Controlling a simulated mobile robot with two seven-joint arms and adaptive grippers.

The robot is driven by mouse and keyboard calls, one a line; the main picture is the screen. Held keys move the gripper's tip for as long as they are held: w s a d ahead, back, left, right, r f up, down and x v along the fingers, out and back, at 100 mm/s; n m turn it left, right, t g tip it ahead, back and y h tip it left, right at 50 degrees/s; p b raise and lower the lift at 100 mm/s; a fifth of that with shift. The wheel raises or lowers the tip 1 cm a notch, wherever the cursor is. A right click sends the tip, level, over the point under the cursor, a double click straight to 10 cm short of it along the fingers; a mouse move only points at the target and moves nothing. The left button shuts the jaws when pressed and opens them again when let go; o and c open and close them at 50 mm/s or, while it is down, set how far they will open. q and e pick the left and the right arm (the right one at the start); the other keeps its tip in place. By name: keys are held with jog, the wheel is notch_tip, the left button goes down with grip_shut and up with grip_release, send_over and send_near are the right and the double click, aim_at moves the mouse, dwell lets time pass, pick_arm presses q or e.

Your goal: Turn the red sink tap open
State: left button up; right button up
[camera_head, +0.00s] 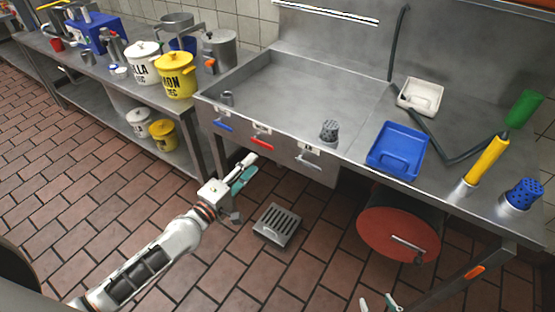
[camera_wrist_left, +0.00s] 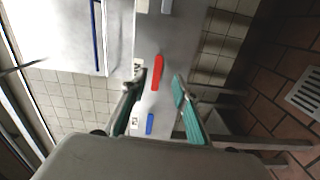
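The red sink tap handle (camera_head: 262,143) is a short red lever on the sink's front panel, between a blue lever (camera_head: 222,125) and a grey lever (camera_head: 307,162). My left gripper (camera_head: 250,172) is open and empty, in front of and below the panel near the red lever. In the left wrist view the red tap handle (camera_wrist_left: 157,72) shows ahead, between the lines of the two spread green-tipped fingers (camera_wrist_left: 156,88), apart from them. The blue lever (camera_wrist_left: 149,123) shows there too. Only the fingertips of my right gripper (camera_head: 378,303) show at the bottom edge.
The steel sink (camera_head: 290,85) holds a perforated strainer (camera_head: 329,131). A blue tray (camera_head: 397,150) lies to its right. A table with pots (camera_head: 176,75) stands at left. A red round lid (camera_head: 398,235) is below the counter. The floor before the panel has a drain grate (camera_head: 277,225).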

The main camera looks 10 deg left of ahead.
aim_at(267, 147)
pick_arm(q)
jog(key=shift+n, duration=0.4)
jog(key=x, duration=0.8)
jog(key=shift+w+a+r, duration=0.1)
jog(key=shift+w+r, duration=0.05)
jog(key=shift+r, duration=0.05)
grip_shut()
